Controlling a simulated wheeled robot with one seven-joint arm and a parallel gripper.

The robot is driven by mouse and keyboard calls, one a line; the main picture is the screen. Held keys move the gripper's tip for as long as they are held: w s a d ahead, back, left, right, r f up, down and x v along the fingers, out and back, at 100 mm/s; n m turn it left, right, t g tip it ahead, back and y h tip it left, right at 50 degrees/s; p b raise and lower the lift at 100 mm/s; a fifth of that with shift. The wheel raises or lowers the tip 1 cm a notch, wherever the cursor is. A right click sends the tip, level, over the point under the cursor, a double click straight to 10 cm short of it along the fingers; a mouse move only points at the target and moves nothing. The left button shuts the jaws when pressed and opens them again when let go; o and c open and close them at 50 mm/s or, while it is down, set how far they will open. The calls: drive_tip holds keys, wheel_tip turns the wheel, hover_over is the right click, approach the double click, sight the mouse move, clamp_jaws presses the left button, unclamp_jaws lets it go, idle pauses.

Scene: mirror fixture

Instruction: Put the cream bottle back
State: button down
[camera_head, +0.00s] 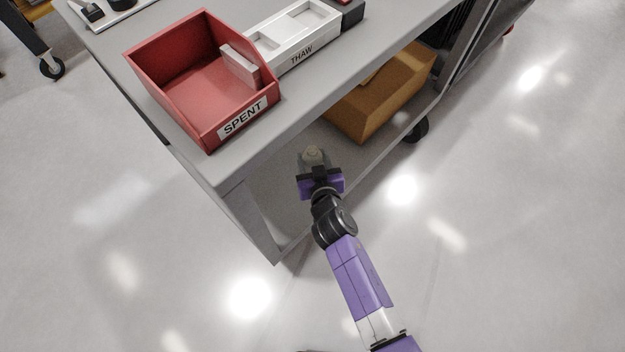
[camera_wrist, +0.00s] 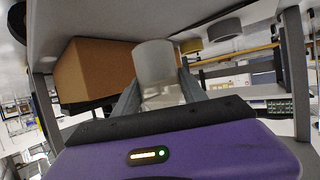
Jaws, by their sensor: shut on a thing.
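My gripper (camera_head: 316,172) is shut on a bottle (camera_head: 312,155) with a pale, cream-grey top. The gripper is low beside the grey cart (camera_head: 200,165), in front of the opening above its lower shelf. In the wrist view, the bottle (camera_wrist: 155,62) stands up between the two fingers of my gripper (camera_wrist: 160,92); its wide cap is pale and its body below looks translucent. The lower part of the bottle is hidden by the gripper.
A brown box (camera_head: 375,100) sits on the lower shelf; it also shows in the wrist view (camera_wrist: 92,72). On the cart top stand a red bin marked SPENT (camera_head: 165,50) and a white tray marked THAW (camera_head: 310,42). The cart's corner leg (camera_head: 258,225) is close on the left.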

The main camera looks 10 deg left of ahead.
drive_tip(key=shift+f+b, duration=3.05)
drive_tip(key=shift+f, duration=1.75)
drive_tip(key=shift+f, duration=0.15)
drive_tip(key=shift+f+b, duration=0.1)
drive_tip(key=shift+b, duration=0.2)
drive_tip(key=c, duration=0.6)
unclamp_jaws()
drive_tip(key=shift+c, duration=0.2)
